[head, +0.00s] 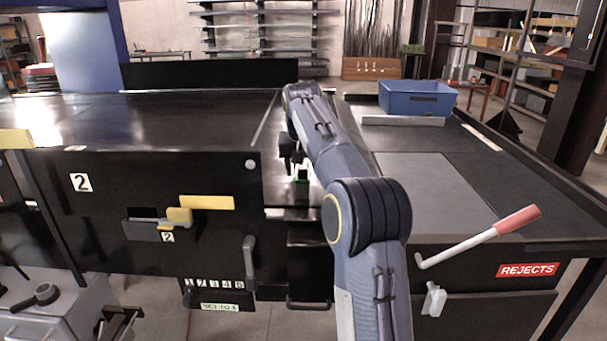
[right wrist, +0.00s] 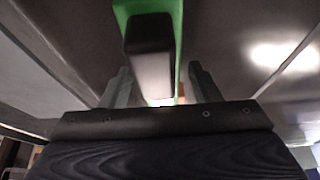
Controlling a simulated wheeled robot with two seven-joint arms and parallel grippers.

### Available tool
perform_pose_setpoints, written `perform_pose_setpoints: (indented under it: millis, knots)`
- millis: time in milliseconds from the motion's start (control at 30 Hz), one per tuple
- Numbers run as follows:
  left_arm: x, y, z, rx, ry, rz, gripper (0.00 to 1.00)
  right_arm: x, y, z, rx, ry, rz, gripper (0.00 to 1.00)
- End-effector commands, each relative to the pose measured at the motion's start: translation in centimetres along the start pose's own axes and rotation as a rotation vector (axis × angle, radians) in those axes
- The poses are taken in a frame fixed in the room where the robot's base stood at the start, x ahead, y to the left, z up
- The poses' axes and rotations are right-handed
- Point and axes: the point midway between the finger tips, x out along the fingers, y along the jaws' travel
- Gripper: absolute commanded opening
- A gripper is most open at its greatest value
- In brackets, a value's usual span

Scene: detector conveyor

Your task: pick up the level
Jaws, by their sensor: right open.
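The level seems to be the green piece (right wrist: 124,12) with a dark block (right wrist: 150,50) on it in the right wrist view. In the head view a small patch of green (head: 302,179) shows below my right gripper (head: 296,163), on the narrow section between the belt and the rejects table; the arm hides much of it. My right gripper (right wrist: 160,82) is open, with one finger on each side of the dark block and the green piece. Gaps show on both sides, and I cannot tell any contact. My left gripper is not in view.
The dark conveyor belt (head: 170,108) lies to the left. The rejects table (head: 440,185) at right bears a blue bin (head: 416,98) and a grey bar (head: 402,121). A red-handled lever (head: 480,237) sticks out at its front. A yellow-handled slider (head: 178,216) is on the conveyor's front panel.

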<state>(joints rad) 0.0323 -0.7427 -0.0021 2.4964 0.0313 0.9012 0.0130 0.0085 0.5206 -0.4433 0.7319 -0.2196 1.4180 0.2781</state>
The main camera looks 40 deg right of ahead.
Motion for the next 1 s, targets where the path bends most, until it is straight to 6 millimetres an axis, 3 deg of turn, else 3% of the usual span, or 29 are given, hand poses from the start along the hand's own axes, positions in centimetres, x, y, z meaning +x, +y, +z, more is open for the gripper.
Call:
perform_pose_setpoints:
  millis: [33,467,767,1000]
  knots:
    - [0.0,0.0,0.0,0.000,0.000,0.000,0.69,0.0,0.0,0.0,0.000,0.000,0.000,0.55]
    - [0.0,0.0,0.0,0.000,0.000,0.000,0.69,-0.1,0.0,0.0,0.000,0.002,-0.001,0.01]
    - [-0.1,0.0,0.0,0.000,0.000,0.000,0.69,-0.4,0.0,-0.2,0.000,0.002,-0.001,0.00]
    - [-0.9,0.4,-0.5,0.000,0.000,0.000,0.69,-3.0,0.0,-1.3,0.002,0.005,-0.001,0.00]
